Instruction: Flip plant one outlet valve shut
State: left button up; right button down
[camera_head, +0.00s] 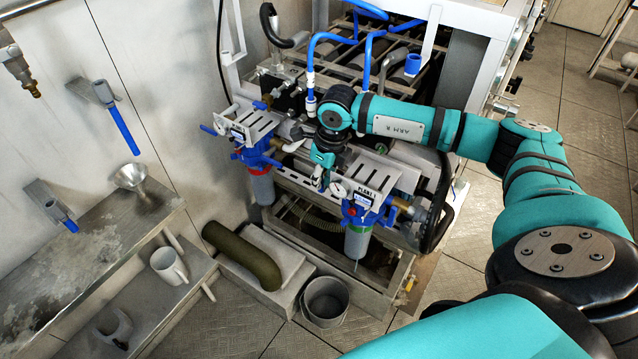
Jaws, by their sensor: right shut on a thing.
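The plant one unit (370,190) is the right one of two filter units, with a "PLANT 1" plate, a blue head and a grey-green bowl below. My right gripper (319,180) points down at the left end of this unit. It is shut on a small part there, which appears to be the outlet valve's handle. The fingers hide most of the handle, so I cannot tell its angle. My left gripper is out of view.
A second filter unit (250,132) with blue handles stands to the left. Blue hoses (322,50) rise behind my gripper. A bucket (325,301) and a dark green bent pipe (243,256) lie below. A shelf with a mug (169,266) is at left.

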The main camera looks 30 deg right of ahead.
jog(key=shift+s+d+f+b, duration=0.1)
jog(key=shift+s+f+b, duration=0.05)
jog(key=shift+f+b, duration=0.15)
jog(key=shift+r+t, duration=0.25)
jog(key=shift+t, duration=0.15)
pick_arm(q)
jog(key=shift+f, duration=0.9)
pick_arm(e)
jog(key=c, duration=1.4)
grip_release()
jog(key=v, duration=1.2)
jog(key=shift+d, duration=0.1)
